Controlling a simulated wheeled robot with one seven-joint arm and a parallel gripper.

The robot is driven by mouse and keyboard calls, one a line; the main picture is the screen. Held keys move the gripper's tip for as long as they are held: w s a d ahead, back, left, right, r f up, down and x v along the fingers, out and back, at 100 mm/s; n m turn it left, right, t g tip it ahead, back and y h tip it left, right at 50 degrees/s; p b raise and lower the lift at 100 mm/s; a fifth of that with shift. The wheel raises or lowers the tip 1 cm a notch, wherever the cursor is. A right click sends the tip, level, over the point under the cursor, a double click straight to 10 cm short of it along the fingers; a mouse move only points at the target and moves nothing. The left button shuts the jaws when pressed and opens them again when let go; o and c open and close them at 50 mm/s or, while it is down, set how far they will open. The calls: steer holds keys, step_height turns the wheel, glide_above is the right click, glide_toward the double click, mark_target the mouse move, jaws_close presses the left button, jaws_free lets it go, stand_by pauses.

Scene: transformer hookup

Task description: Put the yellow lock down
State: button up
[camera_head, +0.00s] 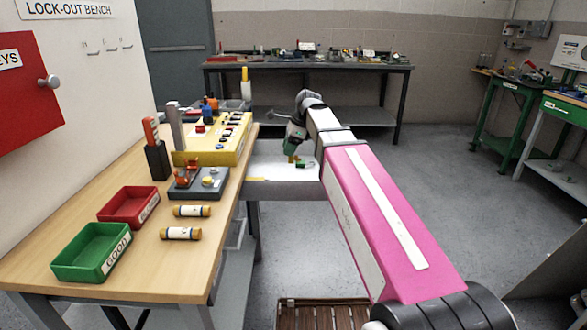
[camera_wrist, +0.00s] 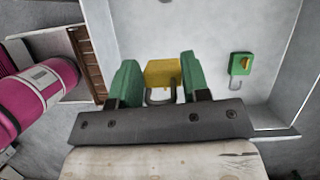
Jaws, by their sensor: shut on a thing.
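The yellow lock (camera_wrist: 161,72) is a small yellow block with a grey shackle, held between the two green fingers of my gripper (camera_wrist: 160,85) in the wrist view. My gripper is shut on it. In the head view my gripper (camera_head: 293,151) hangs low over a pale grey tray-like surface (camera_head: 262,172) just right of the workbench, and the lock shows as a small yellow spot (camera_head: 292,159) at its tip. Whether the lock touches the surface cannot be told.
The wooden workbench (camera_head: 190,262) bears a yellow control box (camera_head: 222,148), a red bin (camera_head: 128,207) and a green bin (camera_head: 91,252). Bare pale surface surrounds the lock.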

steer(key=shift+w+d+f, duration=1)
steer(key=shift+w+f, duration=0.2)
steer(key=shift+f, duration=0.4)
steer(key=shift+w+d+f, duration=0.95)
steer(key=shift+w+f, duration=0.25)
steer(key=shift+f, duration=0.4)
steer(key=shift+w+d+f, duration=1)
steer(key=shift+w+f, duration=0.2)
steer(key=shift+f, duration=0.4)
steer(key=o, duration=1)
steer(key=shift+f, duration=0.1)
steer(key=shift+o, duration=0.2)
steer(key=v, duration=1.2)
